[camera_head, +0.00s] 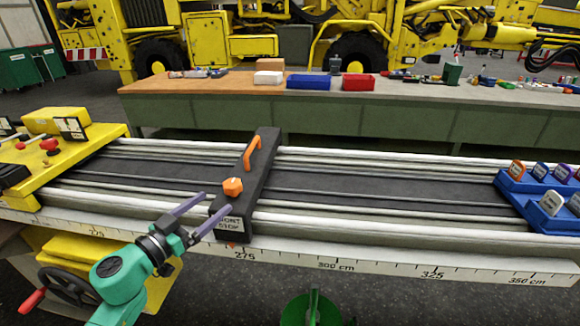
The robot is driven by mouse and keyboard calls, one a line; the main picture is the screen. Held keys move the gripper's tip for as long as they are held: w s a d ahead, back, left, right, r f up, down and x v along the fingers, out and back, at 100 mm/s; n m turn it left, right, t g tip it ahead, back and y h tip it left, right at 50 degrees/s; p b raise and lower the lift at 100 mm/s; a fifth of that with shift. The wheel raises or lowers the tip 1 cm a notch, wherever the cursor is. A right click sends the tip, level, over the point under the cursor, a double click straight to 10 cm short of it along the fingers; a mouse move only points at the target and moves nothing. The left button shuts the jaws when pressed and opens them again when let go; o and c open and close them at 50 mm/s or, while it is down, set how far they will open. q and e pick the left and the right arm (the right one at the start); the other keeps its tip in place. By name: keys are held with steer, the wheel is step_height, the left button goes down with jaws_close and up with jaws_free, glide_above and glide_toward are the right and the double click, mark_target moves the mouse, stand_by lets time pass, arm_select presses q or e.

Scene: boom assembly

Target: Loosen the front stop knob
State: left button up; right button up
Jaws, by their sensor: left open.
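The front stop (256,181) is a dark bar lying across the rails, with a label reading "FRONT STOP" at its near end. Its orange knob (232,187) sits on top near that end. An orange handle (253,152) stands farther back on the same bar. My left gripper (212,212) comes in from the lower left. Its two purple fingers are open, pointing toward the stop's near end, one on the left below the knob and one in front of the label. Nothing shows between the fingers. My right gripper is not in view.
A ruler strip (385,267) runs along the near edge of the rails. A yellow unit (60,160) with a red knob stands at the left. A blue holder (548,205) with several tags is at the right. A workbench (420,120) with bins stands behind. The rails right of the stop are clear.

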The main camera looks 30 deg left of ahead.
mark_target(233, 189)
arm_select(q)
steer(key=w, duration=0.3)
steer(key=w+a, duration=0.1)
steer(key=shift+w+r+p, duration=0.15)
steer(key=shift+r+p, duration=0.2)
steer(key=shift+p, duration=0.05)
steer(key=w, duration=0.7)
steer(key=shift+w+d+f, duration=0.25)
steer(key=shift+w+d, duration=0.05)
steer(key=shift+w, duration=0.3)
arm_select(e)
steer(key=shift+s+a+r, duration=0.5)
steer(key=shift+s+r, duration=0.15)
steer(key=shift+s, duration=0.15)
arm_select(q)
steer(key=shift+c, duration=0.4)
